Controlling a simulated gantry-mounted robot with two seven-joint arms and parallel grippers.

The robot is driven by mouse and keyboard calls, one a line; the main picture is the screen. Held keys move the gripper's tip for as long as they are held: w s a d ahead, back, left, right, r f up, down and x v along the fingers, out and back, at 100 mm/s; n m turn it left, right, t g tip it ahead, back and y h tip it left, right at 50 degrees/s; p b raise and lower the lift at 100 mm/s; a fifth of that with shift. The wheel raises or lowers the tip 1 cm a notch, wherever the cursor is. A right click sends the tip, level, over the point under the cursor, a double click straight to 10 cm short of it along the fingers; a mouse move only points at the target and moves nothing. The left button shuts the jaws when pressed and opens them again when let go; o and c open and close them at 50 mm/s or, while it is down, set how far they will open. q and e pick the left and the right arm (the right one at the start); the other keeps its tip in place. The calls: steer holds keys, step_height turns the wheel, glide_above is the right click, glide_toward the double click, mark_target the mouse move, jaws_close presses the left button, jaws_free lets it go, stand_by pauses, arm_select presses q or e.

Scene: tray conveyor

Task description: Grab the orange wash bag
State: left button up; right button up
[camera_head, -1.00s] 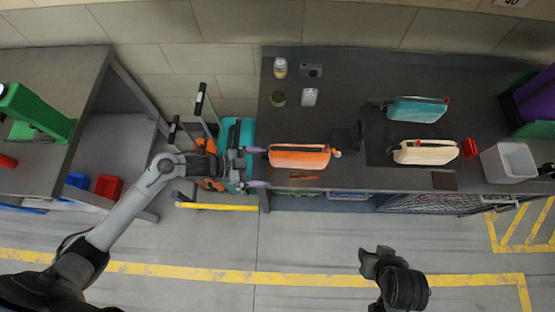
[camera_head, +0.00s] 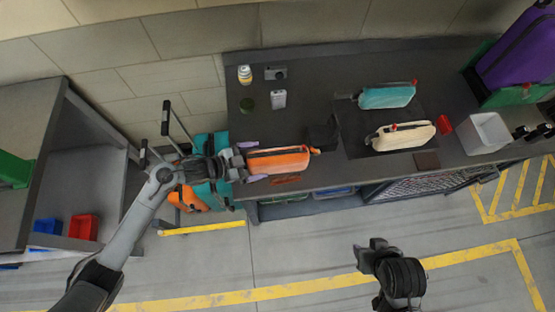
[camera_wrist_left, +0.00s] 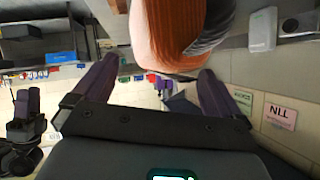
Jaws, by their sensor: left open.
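The orange wash bag (camera_head: 280,160) lies near the front edge of the dark table, its long side running left to right. My left gripper (camera_head: 253,161) is open at the bag's left end, one finger on the far side and one on the near side. In the left wrist view the orange bag (camera_wrist_left: 185,30) fills the top centre, above and partly between the two purple fingers (camera_wrist_left: 157,80). Whether the fingers touch it cannot be told. My right arm hangs at the lower right in the head view; its fingers cannot be made out clearly.
A teal bag (camera_head: 387,96) and a cream bag (camera_head: 402,137) lie on the table to the right. A black object (camera_head: 321,138) stands just right of the orange bag. A white bin (camera_head: 483,133) stands further right. A bottle (camera_head: 245,75) and small items are at the back left.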

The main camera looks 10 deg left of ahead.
mark_target(272, 161)
arm_select(q)
steer(key=shift+x, duration=2.15)
steer(key=shift+a+f, duration=0.1)
steer(key=shift+c, duration=0.4)
steer(key=c, duration=1.4)
steer(key=shift+o, duration=0.2)
